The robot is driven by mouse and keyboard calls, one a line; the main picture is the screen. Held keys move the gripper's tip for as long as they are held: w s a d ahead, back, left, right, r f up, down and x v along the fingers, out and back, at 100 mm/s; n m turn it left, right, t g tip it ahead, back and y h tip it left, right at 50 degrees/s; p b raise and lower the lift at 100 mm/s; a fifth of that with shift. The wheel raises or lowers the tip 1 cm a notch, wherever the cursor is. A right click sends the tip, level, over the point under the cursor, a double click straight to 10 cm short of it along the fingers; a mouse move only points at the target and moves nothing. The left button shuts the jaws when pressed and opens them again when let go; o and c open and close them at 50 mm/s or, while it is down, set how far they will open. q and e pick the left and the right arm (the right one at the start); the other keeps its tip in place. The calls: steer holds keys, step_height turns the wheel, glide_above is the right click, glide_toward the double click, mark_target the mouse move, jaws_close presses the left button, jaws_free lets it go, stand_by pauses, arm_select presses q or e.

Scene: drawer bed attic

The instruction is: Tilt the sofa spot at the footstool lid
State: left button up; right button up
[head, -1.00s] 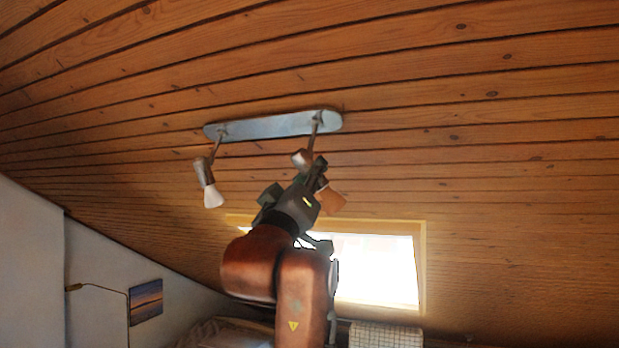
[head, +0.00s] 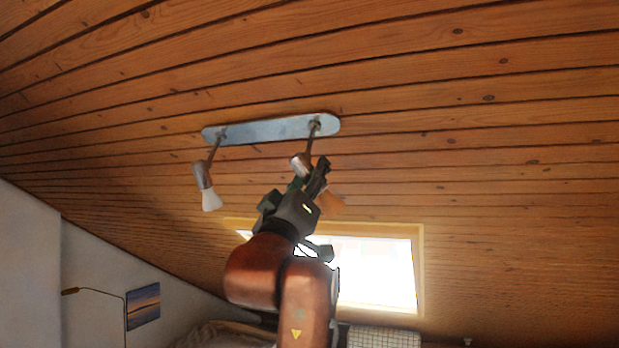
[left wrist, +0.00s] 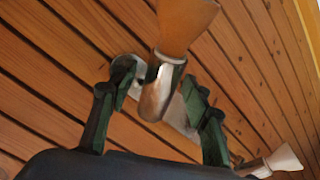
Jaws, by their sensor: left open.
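Two spot lamps hang on short stems from a pale plate (head: 270,129) on the wood ceiling. The left spot (head: 207,189) has a white shade and points down. The right spot (head: 300,163) has a silver body and an orange shade (head: 333,203), partly hidden by my left gripper (head: 308,178). In the left wrist view the silver body (left wrist: 156,95) and orange shade (left wrist: 186,22) show between the open fingers of my left gripper (left wrist: 155,100). I cannot tell whether a finger touches it. The white spot (left wrist: 283,160) is at lower right there. The footstool and its lid are not in view.
The sloped plank ceiling (head: 480,130) is close around the lamps. A bright roof window (head: 375,265) lies behind my arm. A wall lamp (head: 95,291) and a small picture (head: 143,306) are at lower left.

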arm_select(q)
steer(key=v, duration=1.2)
